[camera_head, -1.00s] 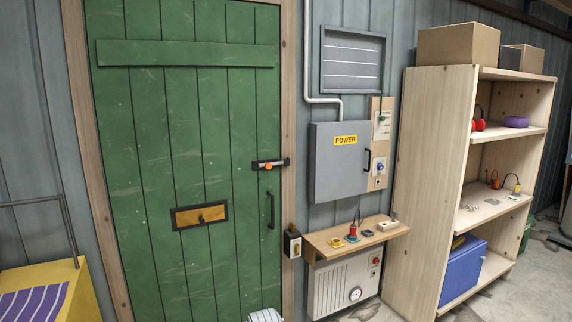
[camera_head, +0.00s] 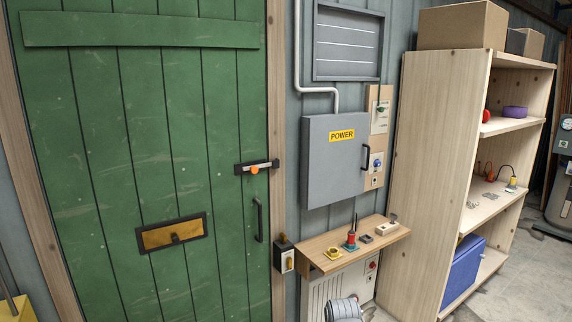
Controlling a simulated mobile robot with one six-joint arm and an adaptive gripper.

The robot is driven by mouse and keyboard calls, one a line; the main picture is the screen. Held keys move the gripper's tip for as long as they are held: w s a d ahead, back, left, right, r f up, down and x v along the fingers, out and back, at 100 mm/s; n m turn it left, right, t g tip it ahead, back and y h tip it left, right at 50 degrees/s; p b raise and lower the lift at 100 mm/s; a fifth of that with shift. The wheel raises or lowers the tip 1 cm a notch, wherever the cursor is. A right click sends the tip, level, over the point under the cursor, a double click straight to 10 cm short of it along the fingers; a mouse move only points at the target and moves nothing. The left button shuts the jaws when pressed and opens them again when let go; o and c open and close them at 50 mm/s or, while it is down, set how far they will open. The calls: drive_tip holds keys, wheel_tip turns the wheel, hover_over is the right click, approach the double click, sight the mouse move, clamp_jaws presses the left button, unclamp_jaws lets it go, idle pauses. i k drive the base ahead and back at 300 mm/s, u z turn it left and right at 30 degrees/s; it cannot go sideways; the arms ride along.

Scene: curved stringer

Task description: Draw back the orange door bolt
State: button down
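The orange door bolt knob (camera_head: 254,170) sits on a dark bolt housing with a pale bar (camera_head: 262,165) near the right edge of the green door (camera_head: 150,110). The bar lies level and its right end reaches the door frame. The door is closed, with a black pull handle (camera_head: 258,220) below the bolt. A grey rounded part of my own arm shows at the bottom edge, below the small shelf. My gripper's fingers are not in the picture.
A wooden shelf (camera_head: 320,245) with small items juts from the wall right of the door, below a grey POWER box (camera_head: 322,180). A tall wooden rack (camera_head: 425,180) stands at right. A small switch box (camera_head: 284,258) is beside the door frame.

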sight(254, 169)
drive_tip(key=u, duration=0.1)
drive_tip(key=i, duration=1.3)
drive_tip(key=u, duration=0.8)
